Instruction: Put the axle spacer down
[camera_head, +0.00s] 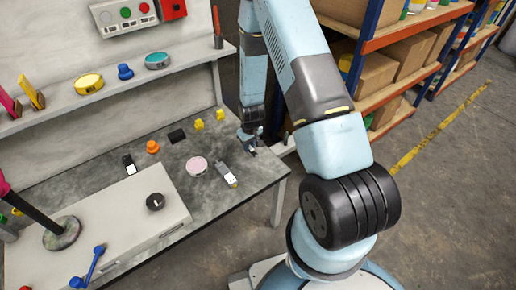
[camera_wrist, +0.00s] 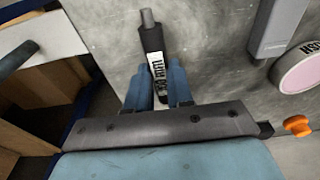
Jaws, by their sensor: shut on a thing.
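My gripper (camera_head: 249,137) is over the right end of the grey worktable (camera_head: 255,172), near its edge. In the wrist view its two blue fingers (camera_wrist: 160,82) are shut on a slim dark piece with a white printed label and a grey stub end. I take this piece to be the axle spacer (camera_wrist: 151,40).
A grey labelled device (camera_head: 226,174) and a pink-faced disc (camera_head: 197,166) lie left of my gripper. An orange knob (camera_head: 153,147), a black block (camera_head: 177,135) and yellow pieces (camera_head: 220,114) stand farther left. A wall shelf (camera_head: 110,93) runs behind; orange-blue racking (camera_head: 400,38) stands right.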

